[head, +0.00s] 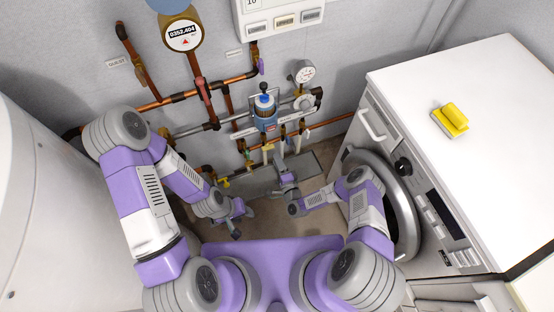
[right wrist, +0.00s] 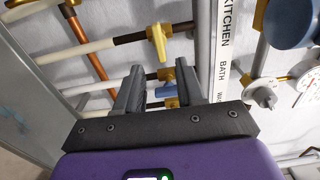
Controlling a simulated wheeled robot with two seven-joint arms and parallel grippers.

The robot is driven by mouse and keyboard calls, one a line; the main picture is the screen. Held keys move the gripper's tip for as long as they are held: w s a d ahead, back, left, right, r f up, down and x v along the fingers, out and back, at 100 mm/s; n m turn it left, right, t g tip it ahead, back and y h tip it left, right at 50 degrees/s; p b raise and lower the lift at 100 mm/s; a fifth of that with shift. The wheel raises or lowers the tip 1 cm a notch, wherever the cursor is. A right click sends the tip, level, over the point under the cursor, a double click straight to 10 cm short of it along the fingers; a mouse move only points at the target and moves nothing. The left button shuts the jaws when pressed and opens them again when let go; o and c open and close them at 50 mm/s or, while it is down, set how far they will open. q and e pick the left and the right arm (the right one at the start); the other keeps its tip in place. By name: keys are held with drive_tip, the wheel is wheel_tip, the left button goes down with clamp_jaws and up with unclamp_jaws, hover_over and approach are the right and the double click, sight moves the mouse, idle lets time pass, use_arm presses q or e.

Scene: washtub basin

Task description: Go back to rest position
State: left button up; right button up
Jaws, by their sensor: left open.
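My left gripper (head: 243,222) hangs low over the floor at the centre of the head view, its fingers apart and empty. My right gripper (head: 285,174) is a little above and to the right of it, in front of the pipework and near the basin. In the right wrist view, the two dark fingers of my right gripper (right wrist: 159,82) stand apart. A blue valve handle (right wrist: 166,91) shows in the gap between them, and I cannot tell its depth. Both arms reach forward with bent elbows.
Copper and white pipes with valves and a blue filter (head: 265,112) cover the back wall. A grey basin (head: 307,167) sits below. A washing machine (head: 390,190) stands right, with a yellow sponge (head: 451,119) on top. A white tank (head: 40,200) stands left.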

idle(0.3)
drive_tip(key=s+d+r+n+g+p, duration=0.3)
drive_tip(key=s+r+n+g, duration=0.3)
drive_tip(key=s, duration=0.5)
drive_tip(key=s+d+r+n+g+h+p, duration=0.1)
drive_tip(key=s+r+n+g+p, duration=0.3)
drive_tip(key=s+r+g, duration=0.5)
drive_tip(key=s+d+n+g, duration=0.1)
drive_tip(key=s+n, duration=0.1)
drive_tip(key=s, duration=0.1)
drive_tip(key=shift+d+r+g, duration=0.25)
drive_tip(key=shift+d+g, duration=0.15)
drive_tip(key=shift+r, duration=0.1)
idle(1.1)
